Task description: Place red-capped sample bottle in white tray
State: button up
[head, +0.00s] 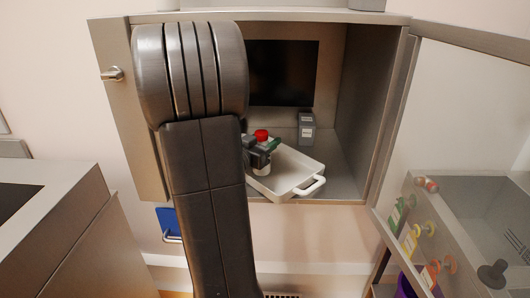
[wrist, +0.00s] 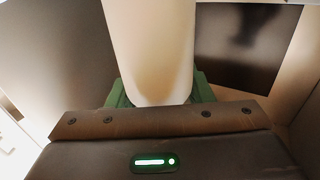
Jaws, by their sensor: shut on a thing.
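The red-capped sample bottle (head: 262,135) is in my gripper (head: 262,149), inside the open metal cabinet. Its red cap shows above the fingers and part of its white body below them. The white tray (head: 301,178) lies on the cabinet floor, with a handle at its front right. The bottle appears over or in the tray's left end; I cannot tell whether its base touches the tray. In the wrist view, the pale bottle body (wrist: 150,45) stands between the green fingers (wrist: 158,92), which are shut on it. My arm hides the tray's left edge.
A grey block-like object (head: 306,127) stands behind the tray. The cabinet's right wall (head: 365,110) and open door (head: 470,110) bound the right side. A dark panel (head: 283,73) is on the back wall. Floor right of the tray is clear.

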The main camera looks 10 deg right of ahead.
jog(key=shift+f, duration=1.4)
jog(key=shift+f+b, duration=0.25)
jog(key=shift+b, duration=0.05)
jog(key=o, duration=1.1)
jog(key=shift+r, duration=0.1)
jog(key=shift+r, duration=0.2)
jog(key=v, duration=1.2)
jog(key=shift+f, duration=0.1)
